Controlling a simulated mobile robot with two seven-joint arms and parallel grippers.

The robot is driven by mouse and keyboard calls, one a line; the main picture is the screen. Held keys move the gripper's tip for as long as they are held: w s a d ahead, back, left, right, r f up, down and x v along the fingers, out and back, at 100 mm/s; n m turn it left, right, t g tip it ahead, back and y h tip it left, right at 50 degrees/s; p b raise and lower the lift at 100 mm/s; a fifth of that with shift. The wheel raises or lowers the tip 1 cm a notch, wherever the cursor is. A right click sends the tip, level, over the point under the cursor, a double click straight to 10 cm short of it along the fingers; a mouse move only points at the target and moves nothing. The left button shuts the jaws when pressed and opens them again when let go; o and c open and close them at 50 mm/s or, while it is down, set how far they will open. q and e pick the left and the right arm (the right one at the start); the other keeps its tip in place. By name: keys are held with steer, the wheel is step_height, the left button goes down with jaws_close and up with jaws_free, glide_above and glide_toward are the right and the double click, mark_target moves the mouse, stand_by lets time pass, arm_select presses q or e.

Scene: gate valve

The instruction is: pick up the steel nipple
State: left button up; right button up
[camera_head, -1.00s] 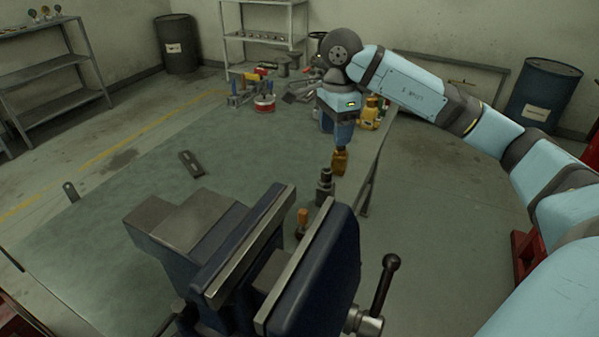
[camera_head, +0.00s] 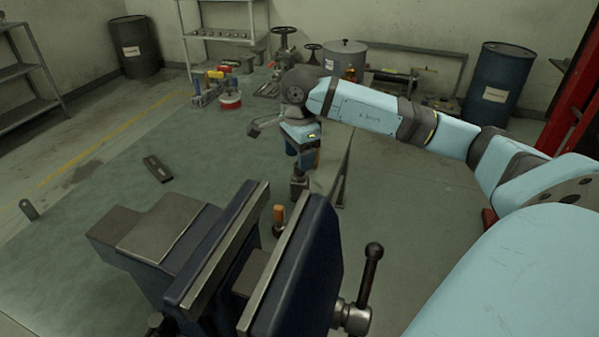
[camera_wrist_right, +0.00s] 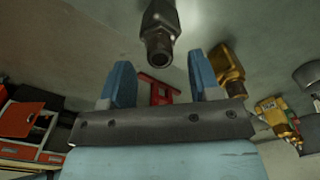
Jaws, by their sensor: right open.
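The steel nipple (camera_head: 299,188) is a small dark grey fitting standing upright on the bench, just behind the vise jaws in the head view. In the right wrist view the nipple (camera_wrist_right: 160,32) shows a hex body and a round hollow end, at the top centre past the fingertips. My right gripper (camera_head: 303,166) points down just above the nipple and partly overlaps it in the head view. In the wrist view its two blue fingers (camera_wrist_right: 160,68) are apart with nothing held between them. Contact with the nipple cannot be told. My left gripper is not in view.
A blue vise (camera_head: 245,250) with a lever fills the front. A small orange-topped piece (camera_head: 279,213) stands close to the nipple. A brass-coloured valve (camera_wrist_right: 229,68) shows in the wrist view. A flat dark bar (camera_head: 157,169) lies left; the bench (camera_head: 110,180) is mostly clear there.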

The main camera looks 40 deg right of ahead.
mark_target(300, 182)
step_height(300, 182, down, 4)
steer(key=shift+r, duration=0.15)
jaws_close()
steer(key=shift+r, duration=0.1)
steer(key=shift+r, duration=0.15)
